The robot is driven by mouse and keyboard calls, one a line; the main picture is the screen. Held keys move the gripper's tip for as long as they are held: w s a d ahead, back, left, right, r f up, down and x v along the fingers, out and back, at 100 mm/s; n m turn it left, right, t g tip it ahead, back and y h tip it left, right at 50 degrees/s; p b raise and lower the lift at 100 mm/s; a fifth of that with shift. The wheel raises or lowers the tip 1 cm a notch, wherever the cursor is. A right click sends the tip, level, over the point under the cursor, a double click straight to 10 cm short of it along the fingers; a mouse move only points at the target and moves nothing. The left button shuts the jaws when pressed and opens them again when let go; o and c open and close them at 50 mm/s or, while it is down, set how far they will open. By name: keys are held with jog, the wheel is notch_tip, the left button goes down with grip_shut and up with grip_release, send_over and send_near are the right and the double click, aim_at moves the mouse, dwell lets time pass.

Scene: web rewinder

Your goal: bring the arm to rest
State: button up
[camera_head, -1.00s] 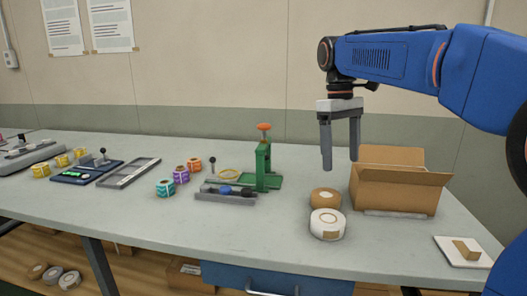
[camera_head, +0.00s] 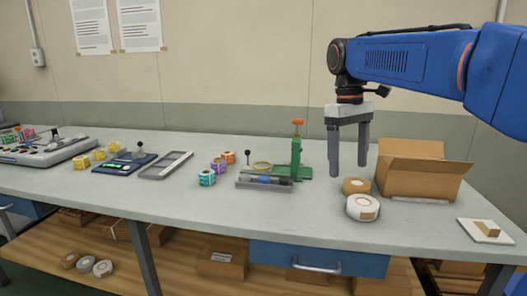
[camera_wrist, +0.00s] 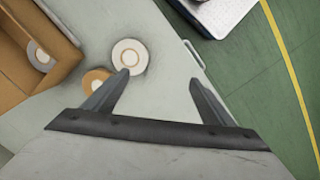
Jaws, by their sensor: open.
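My gripper (camera_head: 348,150) is open and empty, with its fingers pointing down above the worktable (camera_head: 290,215). In the head view it hangs at the left of the open cardboard box (camera_head: 425,180), above and behind a white tape roll (camera_head: 363,208) and a brown tape roll (camera_head: 356,186). In the wrist view the open fingers (camera_wrist: 152,92) show nothing between them. The white roll (camera_wrist: 130,57) and the brown roll (camera_wrist: 96,80) lie near the left finger, and the box (camera_wrist: 30,50) is at the upper left.
A green press (camera_head: 296,160) and a grey fixture (camera_head: 262,182) stand left of the gripper. A white pad with a tan block (camera_head: 486,230) lies at the right. Clear tabletop runs along the front edge.

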jog(key=s+d+f+m+t, duration=0.3)
jog(key=s+f, duration=0.8)
jog(key=s, duration=0.1)
jog(key=s+d+f+m+t, duration=0.3)
jog(key=s+d+f, duration=0.1)
jog(key=s+f, duration=0.7)
jog(key=shift+s+f+y, duration=0.25)
jog(key=shift+s+y, duration=0.15)
jog(key=shift+s, duration=0.45)
